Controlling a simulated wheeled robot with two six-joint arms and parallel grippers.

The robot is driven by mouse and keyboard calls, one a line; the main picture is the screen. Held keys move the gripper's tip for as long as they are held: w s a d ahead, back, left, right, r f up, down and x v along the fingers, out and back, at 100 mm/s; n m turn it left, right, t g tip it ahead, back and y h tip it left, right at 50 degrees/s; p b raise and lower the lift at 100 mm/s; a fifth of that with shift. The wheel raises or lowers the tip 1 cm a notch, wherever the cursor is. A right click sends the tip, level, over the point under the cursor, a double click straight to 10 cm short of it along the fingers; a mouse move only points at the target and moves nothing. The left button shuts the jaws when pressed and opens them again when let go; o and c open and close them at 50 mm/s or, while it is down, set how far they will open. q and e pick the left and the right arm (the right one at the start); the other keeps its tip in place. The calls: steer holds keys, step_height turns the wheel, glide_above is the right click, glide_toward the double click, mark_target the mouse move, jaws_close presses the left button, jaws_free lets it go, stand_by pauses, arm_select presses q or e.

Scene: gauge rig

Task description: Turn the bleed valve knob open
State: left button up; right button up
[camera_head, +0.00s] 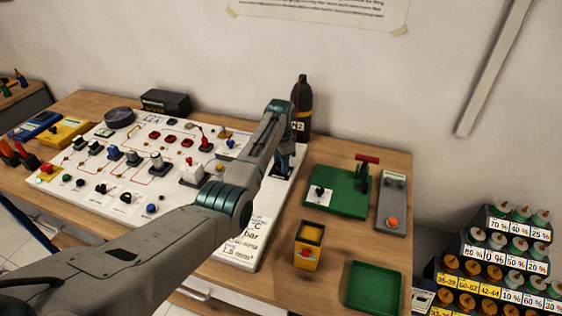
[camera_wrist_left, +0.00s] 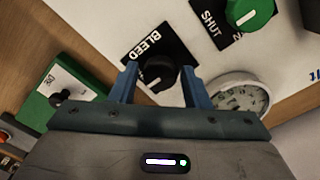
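The bleed valve knob (camera_wrist_left: 157,74) is black and round, with a white pointer mark, on a black plate lettered BLEED in the left wrist view. My left gripper (camera_wrist_left: 160,68) has its two blue fingers on either side of the knob, with a small gap showing at each side. Whether the fingertips reach down around the knob is hard to tell. In the head view the left gripper (camera_head: 284,166) is over the right end of the white panel (camera_head: 265,205), and my arm hides the knob. My right gripper is not in view.
A green knob (camera_wrist_left: 250,10) marked SHUT and a round dial gauge (camera_wrist_left: 240,98) are close to the left gripper. A dark bottle (camera_head: 302,105) stands behind it. A green board (camera_head: 335,204), yellow box (camera_head: 308,246) and green tray (camera_head: 373,288) lie to the right.

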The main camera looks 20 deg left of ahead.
arm_select(q)
steer(key=c, duration=0.6)
steer(key=shift+c, duration=0.2)
steer(key=shift+n, duration=0.3)
steer(key=shift+r+n+p, duration=0.15)
steer(key=shift+n+p, duration=0.75)
steer(key=shift+n, duration=0.3)
steer(key=n+p, duration=0.1)
steer(key=n, duration=0.2)
steer(key=shift+n, duration=0.4)
steer(key=n+p, duration=0.1)
steer(key=n, duration=0.1)
steer(key=shift+n, duration=0.3)
steer(key=n, duration=0.3)
steer(key=shift+n+p, duration=0.4)
steer(key=n, duration=0.4)
steer(key=shift+w+n+p, duration=0.1)
steer(key=shift+n+p, duration=0.2)
